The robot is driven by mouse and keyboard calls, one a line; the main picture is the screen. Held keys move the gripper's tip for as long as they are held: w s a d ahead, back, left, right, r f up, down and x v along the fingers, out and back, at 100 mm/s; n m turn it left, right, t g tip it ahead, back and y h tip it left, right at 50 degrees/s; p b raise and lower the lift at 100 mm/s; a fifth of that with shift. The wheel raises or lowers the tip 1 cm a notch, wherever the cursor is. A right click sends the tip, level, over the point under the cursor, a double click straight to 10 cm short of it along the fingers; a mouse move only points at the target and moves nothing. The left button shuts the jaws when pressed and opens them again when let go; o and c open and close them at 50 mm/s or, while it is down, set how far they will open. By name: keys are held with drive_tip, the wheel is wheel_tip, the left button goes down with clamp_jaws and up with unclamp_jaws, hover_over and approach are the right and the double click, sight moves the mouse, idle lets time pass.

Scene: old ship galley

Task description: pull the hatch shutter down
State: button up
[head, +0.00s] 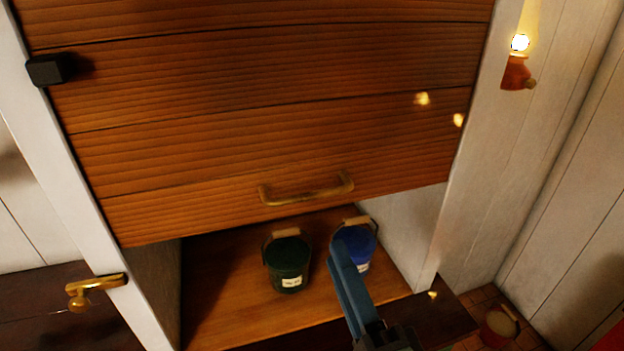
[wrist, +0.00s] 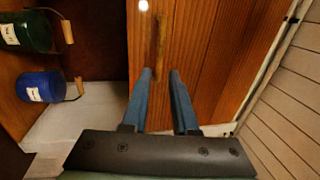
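The hatch shutter (head: 270,110) is slatted brown wood, partly lowered, with open space under its bottom edge. It also shows in the wrist view (wrist: 205,50). A brass bar handle (head: 305,192) is fixed near its lower edge. My gripper (head: 342,245) has blue fingers and is below the handle's right end, in front of the opening. In the wrist view my gripper (wrist: 161,72) is open, its two fingers apart. The handle (wrist: 161,45) lies ahead, its near end showing in the gap between the fingertips. I cannot tell the exact distance; nothing is visibly gripped.
Inside the opening, a green bucket (head: 287,262) and a blue bucket (head: 357,245) stand on the wooden shelf (head: 225,300). White frame posts flank the shutter. A brass latch (head: 95,288) is at left, a black block (head: 46,70) upper left, a lit lamp (head: 517,65) at right.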

sight(311, 196)
drive_tip(key=p+x, duration=0.2)
drive_tip(key=x, duration=0.3)
drive_tip(key=p+x, duration=0.1)
drive_tip(key=x, duration=0.4)
drive_tip(key=shift+r+p, duration=0.2)
drive_tip(key=shift+p, duration=0.15)
drive_tip(key=shift+x, duration=0.75)
drive_tip(key=shift+f, duration=0.15)
clamp_jaws()
